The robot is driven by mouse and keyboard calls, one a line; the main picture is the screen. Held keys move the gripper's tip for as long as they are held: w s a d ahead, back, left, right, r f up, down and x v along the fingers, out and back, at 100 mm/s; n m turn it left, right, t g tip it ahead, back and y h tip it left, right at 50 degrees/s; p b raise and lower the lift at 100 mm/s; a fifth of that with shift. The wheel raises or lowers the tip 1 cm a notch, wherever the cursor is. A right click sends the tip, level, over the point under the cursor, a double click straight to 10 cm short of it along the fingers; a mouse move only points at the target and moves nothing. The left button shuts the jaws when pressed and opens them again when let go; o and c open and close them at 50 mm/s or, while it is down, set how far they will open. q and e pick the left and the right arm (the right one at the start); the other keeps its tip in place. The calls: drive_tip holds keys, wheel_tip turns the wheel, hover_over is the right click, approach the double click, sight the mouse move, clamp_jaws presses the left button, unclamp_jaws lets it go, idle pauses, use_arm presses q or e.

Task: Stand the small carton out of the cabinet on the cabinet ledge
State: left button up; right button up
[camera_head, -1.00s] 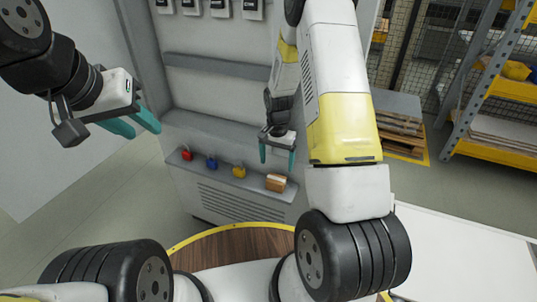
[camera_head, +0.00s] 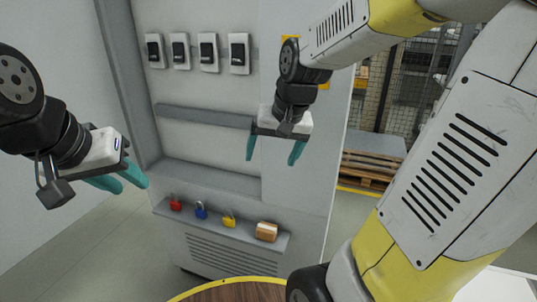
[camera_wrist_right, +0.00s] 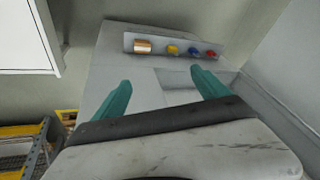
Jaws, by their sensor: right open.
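The small brown carton (camera_head: 266,231) stands on the cabinet ledge (camera_head: 245,240), at the ledge's right end. It also shows in the right wrist view (camera_wrist_right: 144,47), at one end of the ledge. My right gripper (camera_head: 277,155) is open and empty in front of the cabinet, above the carton and apart from it. Its two teal fingers are spread in the right wrist view (camera_wrist_right: 160,90), with nothing between them. My left gripper (camera_head: 122,182) is at the left, away from the cabinet ledge. Its teal fingers look parted and hold nothing visible.
A red padlock (camera_head: 176,205), a blue padlock (camera_head: 201,211) and a yellow padlock (camera_head: 229,220) share the ledge to the carton's left. Several switches (camera_head: 208,52) line the cabinet's upper wall. Shelf strips (camera_head: 205,116) cross the cabinet. A pallet stack (camera_head: 370,165) stands at the right.

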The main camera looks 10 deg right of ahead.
drive_tip(key=s+r+n+t, duration=0.2)
drive_tip(key=s+r, duration=0.2)
drive_tip(key=s, duration=0.6)
drive_tip(key=shift+s+a+r+n+y, duration=0.2)
drive_tip(key=shift+a+r+n+y, duration=0.1)
drive_tip(key=shift+a, duration=0.15)
